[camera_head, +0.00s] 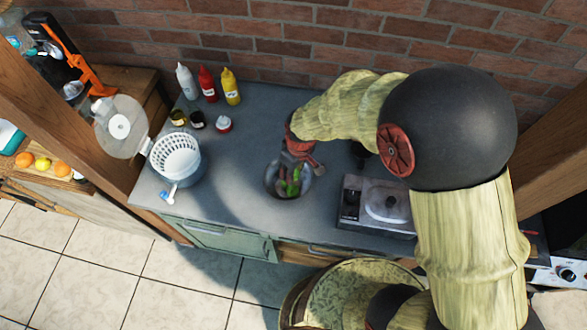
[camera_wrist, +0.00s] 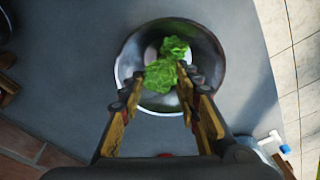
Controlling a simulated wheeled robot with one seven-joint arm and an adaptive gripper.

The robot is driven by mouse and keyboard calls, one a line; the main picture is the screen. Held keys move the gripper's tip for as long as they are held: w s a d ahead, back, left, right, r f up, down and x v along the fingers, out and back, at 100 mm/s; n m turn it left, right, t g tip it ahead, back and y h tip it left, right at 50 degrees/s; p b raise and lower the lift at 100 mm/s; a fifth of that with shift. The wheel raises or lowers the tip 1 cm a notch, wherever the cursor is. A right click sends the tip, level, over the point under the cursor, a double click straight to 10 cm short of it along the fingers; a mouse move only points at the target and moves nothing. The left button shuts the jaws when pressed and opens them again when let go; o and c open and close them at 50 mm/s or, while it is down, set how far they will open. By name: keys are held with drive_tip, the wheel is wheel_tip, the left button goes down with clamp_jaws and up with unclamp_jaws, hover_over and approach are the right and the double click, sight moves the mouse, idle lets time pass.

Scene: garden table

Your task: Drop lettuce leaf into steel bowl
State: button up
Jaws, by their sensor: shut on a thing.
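The steel bowl (camera_head: 272,184) stands on the grey counter in the middle of the head view. In the wrist view, the bowl (camera_wrist: 214,62) lies straight below my gripper. My gripper (camera_head: 298,168) points down over the bowl. In the wrist view, its two fingers (camera_wrist: 164,80) are shut on the green lettuce leaf (camera_wrist: 162,75). The leaf also shows in the head view (camera_head: 291,187), seen against the inside of the bowl. I cannot tell whether the leaf touches the bowl.
A white colander (camera_head: 176,156) stands on the left of the counter (camera_head: 232,125). Several sauce bottles and small jars stand at the back, including a yellow bottle (camera_head: 231,87). Counter between colander and bowl is clear.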

sight(296, 176)
drive_tip(key=shift+f, duration=0.1)
drive_tip(key=o, duration=0.8)
drive_tip(key=shift+o, duration=0.2)
wheel_tip(296, 176, up, 12)
drive_tip(key=d, duration=0.1)
drive_tip(key=shift+s, duration=0.45)
